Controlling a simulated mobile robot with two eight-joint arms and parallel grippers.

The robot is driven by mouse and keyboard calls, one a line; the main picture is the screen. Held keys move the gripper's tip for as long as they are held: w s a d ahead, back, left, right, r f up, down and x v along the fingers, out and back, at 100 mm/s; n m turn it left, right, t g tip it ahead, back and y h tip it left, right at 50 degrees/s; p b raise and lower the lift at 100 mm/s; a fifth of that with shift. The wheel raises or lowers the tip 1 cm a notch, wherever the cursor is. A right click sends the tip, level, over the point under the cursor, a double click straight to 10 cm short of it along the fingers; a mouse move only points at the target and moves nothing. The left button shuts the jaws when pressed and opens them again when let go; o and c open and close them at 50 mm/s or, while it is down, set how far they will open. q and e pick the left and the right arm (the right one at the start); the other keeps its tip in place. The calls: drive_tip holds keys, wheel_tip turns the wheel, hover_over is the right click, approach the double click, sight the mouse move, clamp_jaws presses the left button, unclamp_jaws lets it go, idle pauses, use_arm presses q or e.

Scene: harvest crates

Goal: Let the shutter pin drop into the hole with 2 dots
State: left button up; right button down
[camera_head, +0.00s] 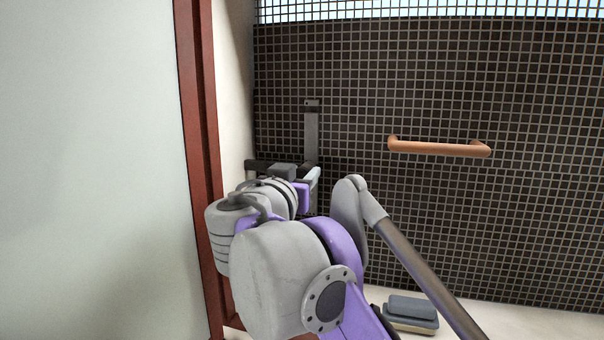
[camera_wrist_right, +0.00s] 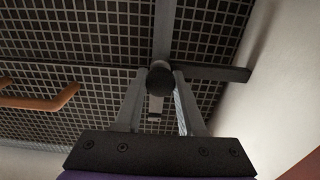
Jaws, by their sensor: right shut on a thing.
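The shutter (camera_head: 520,80) is a dark panel with a light grid, and it fills the back of the head view. In the right wrist view, my right gripper (camera_wrist_right: 158,92) is shut on a round dark knob, the end of the shutter pin (camera_wrist_right: 160,76). A dark upright bar (camera_head: 311,135) and a dark crossbar (camera_wrist_right: 222,72) stand right by the pin. In the head view my right wrist and arm hide most of the gripper and the pin. I cannot make out any holes or dots. My left gripper is not in view.
A copper-coloured handle (camera_head: 440,149) sticks out of the shutter to the right of my right arm. A red-brown post (camera_head: 200,150) and a pale wall stand close on the left. A grey block-like thing (camera_head: 411,312) lies low at the bottom.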

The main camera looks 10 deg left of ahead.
drive_tip(key=shift+w, duration=0.25)
drive_tip(key=shift+c, duration=2.1)
unclamp_jaws()
